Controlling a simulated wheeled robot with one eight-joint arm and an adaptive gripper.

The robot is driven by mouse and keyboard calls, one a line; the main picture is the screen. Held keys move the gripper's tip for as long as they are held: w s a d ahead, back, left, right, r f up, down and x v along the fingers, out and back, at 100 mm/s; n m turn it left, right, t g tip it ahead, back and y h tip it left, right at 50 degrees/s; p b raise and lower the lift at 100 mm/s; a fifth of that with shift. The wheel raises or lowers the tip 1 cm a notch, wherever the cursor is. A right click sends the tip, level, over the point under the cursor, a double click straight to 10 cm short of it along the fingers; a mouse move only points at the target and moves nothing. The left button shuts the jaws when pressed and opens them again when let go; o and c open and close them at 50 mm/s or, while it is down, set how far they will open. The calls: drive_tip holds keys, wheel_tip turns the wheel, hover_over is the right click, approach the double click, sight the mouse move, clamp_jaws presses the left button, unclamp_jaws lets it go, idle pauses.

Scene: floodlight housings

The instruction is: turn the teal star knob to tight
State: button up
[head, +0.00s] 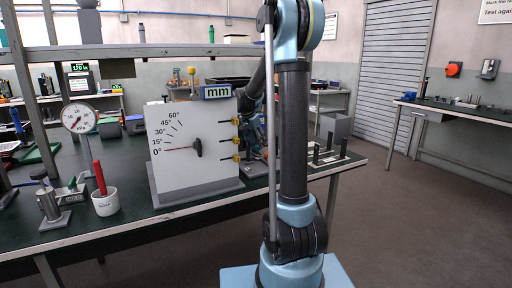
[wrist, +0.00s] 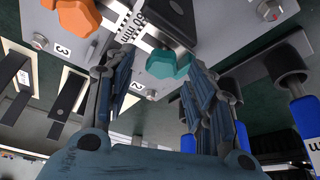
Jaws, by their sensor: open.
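The teal star knob (wrist: 168,65) shows in the wrist view, just above the picture's middle, on a grey metal plate (wrist: 150,85) beside a scale strip marked 60 mm. My gripper (wrist: 157,72) is open, with one finger to the left of the knob and one to the right. The knob appears between or just beyond the fingertips; I cannot tell whether they touch it. Nothing is held. In the head view, my gripper is mostly hidden behind my arm and the white angle panel, and I cannot make out the knob there.
An orange knob (wrist: 78,16) sits at the upper left of the wrist view. Blue-handled tools (wrist: 308,120) stand close on the right. In the head view, the white angle panel (head: 180,170) and a dial gauge (head: 79,117) stand on the green bench. The floor at right is clear.

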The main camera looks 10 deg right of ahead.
drive_tip(key=v, duration=1)
drive_tip(key=shift+a+f, duration=0.1)
